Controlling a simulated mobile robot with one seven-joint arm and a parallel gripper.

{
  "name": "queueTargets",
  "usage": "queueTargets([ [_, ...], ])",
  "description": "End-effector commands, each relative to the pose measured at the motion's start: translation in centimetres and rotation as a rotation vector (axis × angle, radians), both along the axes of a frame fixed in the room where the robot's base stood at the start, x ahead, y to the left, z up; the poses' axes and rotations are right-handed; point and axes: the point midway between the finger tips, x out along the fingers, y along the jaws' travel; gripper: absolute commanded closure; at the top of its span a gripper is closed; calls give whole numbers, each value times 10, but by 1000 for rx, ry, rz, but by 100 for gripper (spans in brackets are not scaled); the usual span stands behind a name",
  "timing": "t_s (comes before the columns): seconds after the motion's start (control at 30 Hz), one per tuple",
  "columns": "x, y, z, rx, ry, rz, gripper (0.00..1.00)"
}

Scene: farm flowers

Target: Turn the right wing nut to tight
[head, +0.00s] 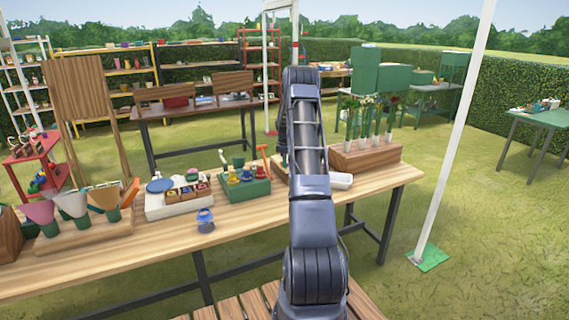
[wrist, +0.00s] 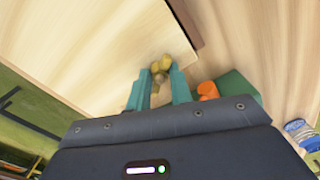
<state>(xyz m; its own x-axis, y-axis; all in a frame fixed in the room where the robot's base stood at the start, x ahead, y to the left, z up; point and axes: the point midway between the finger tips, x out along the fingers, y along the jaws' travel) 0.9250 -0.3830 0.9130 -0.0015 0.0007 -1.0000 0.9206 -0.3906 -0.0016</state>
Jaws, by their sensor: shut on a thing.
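A brass-coloured wing nut (wrist: 161,63) shows in the wrist view between the teal fingertips of my gripper (wrist: 158,78). My gripper is shut on it. The fingers cover part of the nut, so its turn angle is hard to read. A pale wooden surface lies around it. In the head view my own arm hides the gripper and the nut, and I cannot make out a second wing nut.
On the wooden bench (head: 255,233) stand a green tray (head: 257,189) of small items, a white tray (head: 165,208), a blue jar (head: 205,221) and a wooden flower holder (head: 378,155). An orange part (wrist: 207,90) sits close to my fingers.

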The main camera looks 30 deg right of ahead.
Motion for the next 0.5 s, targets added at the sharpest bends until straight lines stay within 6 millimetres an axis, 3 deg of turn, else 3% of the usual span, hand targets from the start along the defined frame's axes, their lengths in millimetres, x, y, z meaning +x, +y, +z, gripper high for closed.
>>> queueTargets([
  [0.5, 1, -2, 4, -4, -6, -326, 100],
])
